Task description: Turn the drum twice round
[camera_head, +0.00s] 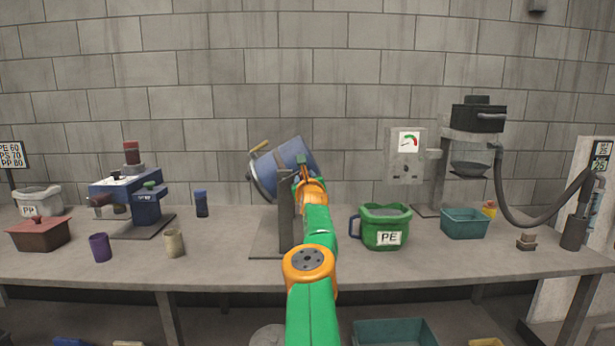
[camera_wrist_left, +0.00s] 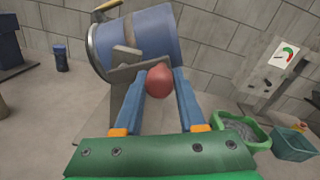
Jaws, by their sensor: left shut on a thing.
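My left gripper (camera_head: 303,172) is at the front of the drum, partly hidden by my own arm. In the left wrist view its two blue fingers are closed around a red knob (camera_wrist_left: 160,82) in front of the grey crank and stand. My right gripper is not in view.
A green PE tub (camera_head: 384,230) stands just right of the drum stand, with a teal bin (camera_head: 464,223) beyond it. A gauge box (camera_head: 407,154) is on the wall. A blue bottle (camera_head: 201,204) and cups stand left. Bare bench lies between the cups and the stand.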

